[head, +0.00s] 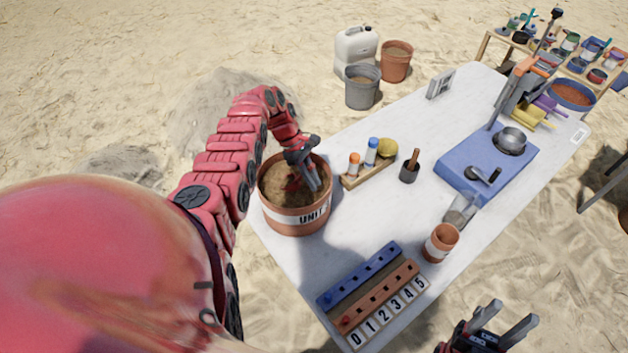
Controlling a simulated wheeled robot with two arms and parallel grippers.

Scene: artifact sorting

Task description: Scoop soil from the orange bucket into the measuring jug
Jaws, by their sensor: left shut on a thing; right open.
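The orange bucket (293,222), marked "UNIT", stands at the left end of the white table with brown soil (277,172) inside. My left gripper (313,182) points down inside the bucket's rim, close to the soil. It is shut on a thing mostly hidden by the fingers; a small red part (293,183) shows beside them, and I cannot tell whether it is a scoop. A clear vessel (461,209), which looks like the measuring jug, stands near the front edge by the blue board. My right gripper (505,328) is open and empty, off the table's front edge.
A small terracotta pot (440,243) stands beside the clear vessel. A numbered peg rack (375,295) lies at the near corner. A wooden tray with bottles (368,168) and a dark cup (409,172) are right of the bucket. The blue board (487,165) lies farther right.

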